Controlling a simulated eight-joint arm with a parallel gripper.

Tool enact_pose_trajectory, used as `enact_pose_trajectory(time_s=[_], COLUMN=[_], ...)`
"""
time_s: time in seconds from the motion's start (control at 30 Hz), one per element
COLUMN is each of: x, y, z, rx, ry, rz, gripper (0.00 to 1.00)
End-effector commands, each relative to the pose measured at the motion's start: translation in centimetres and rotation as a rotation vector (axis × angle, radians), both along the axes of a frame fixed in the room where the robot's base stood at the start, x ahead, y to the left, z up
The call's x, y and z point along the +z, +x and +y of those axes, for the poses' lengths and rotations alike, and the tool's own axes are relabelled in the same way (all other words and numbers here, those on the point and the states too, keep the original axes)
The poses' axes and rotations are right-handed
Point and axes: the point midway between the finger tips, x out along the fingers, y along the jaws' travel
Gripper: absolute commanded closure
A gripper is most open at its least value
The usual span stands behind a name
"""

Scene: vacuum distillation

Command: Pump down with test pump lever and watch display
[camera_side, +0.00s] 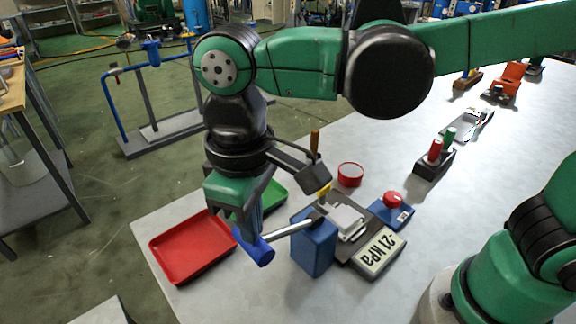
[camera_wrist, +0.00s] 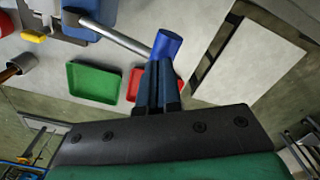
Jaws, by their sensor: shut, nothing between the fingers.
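The test pump is a blue box (camera_side: 314,247) on the table. Its metal lever (camera_side: 290,229) reaches left and slightly down to a blue handle grip (camera_side: 254,249). The display (camera_side: 380,252) beside the pump reads -21 kPa. My gripper (camera_side: 249,230) points down with its fingers shut and empty, right at the blue grip. In the wrist view, the shut fingers (camera_wrist: 157,80) end at the blue grip (camera_wrist: 166,44), with the lever (camera_wrist: 112,36) running to the upper left. I cannot tell whether the fingertips press on the grip.
A red tray (camera_side: 190,251) and a green tray (camera_side: 270,198) lie near the table edge, by my gripper. A blue box with a red button (camera_side: 393,199) and a red round dish (camera_side: 350,174) stand near the pump. Red and green handles (camera_side: 435,151) stand farther right.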

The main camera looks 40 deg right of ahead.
Motion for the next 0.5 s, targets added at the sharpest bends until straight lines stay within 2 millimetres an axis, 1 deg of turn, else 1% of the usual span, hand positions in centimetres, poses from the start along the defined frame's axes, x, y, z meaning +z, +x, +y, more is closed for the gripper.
enact_pose_trajectory(time_s=[0.1,0.5], x=[-1.4,-5.8], y=[0.0,0.0], z=[0.0,0.0], rx=[-0.001,-0.001], ry=[-0.002,-0.002], rz=[0.000,0.000], gripper=[1.00,1.00])
